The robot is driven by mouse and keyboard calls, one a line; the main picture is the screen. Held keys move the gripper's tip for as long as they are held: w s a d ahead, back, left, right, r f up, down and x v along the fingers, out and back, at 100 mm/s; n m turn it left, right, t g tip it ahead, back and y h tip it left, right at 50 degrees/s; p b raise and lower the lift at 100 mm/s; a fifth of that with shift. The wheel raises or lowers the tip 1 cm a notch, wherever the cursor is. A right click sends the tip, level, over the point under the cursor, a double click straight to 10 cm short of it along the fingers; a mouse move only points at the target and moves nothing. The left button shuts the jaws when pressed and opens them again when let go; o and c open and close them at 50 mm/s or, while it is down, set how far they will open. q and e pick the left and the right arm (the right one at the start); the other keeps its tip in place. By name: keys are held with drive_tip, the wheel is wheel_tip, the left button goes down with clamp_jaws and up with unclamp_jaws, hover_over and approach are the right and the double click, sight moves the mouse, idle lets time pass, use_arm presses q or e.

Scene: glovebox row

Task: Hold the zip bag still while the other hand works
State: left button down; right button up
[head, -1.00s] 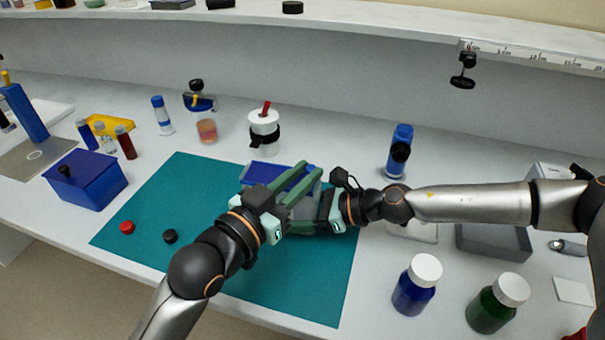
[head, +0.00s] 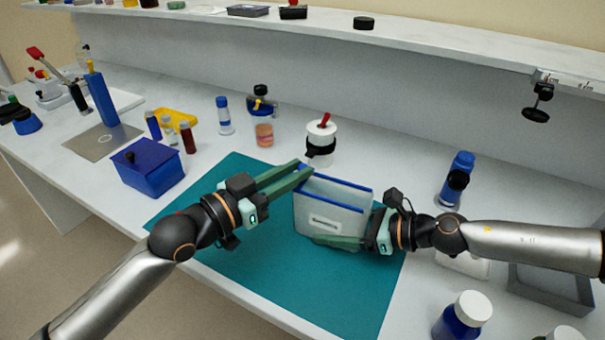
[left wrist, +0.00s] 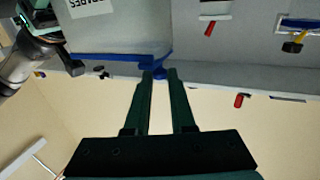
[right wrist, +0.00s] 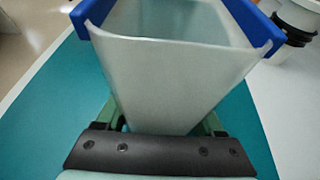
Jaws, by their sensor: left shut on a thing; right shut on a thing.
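The zip bag (head: 325,222) is translucent grey with a blue zip strip along its top edges and a pale label on its front. It stands upright over the teal mat, and its mouth is spread open in the right wrist view (right wrist: 165,75). My left gripper (head: 304,171) is shut on the blue zip at the bag's top left corner; its fingertips meet the blue strip in the left wrist view (left wrist: 159,74). My right gripper (head: 326,239) is shut on the bag's lower right side. Its far finger is hidden behind the bag.
The teal mat (head: 250,265) is clear in front of the bag. A white jar with a red-tipped item (head: 321,145) stands behind it. A blue box (head: 148,175), small vials and a blue block (head: 102,100) are at left. A blue bottle (head: 458,180) and grey tray (head: 550,285) are at right.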

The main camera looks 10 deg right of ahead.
use_arm(q)
drive_tip(key=shift+w+a+f, duration=0.1)
drive_tip(key=shift+w+a, duration=0.1)
use_arm(e)
drive_tip(key=shift+d+f, duration=0.1)
drive_tip(key=shift+d, duration=0.05)
use_arm(q)
drive_tip(key=c, duration=1.1)
unclamp_jaws()
drive_tip(key=shift+o, duration=0.2)
drive_tip(key=v, duration=1.2)
use_arm(e)
drive_tip(key=shift+s+f, duration=0.1)
use_arm(q)
drive_tip(key=shift+s, duration=0.1)
use_arm(e)
drive_tip(key=o, duration=1.4)
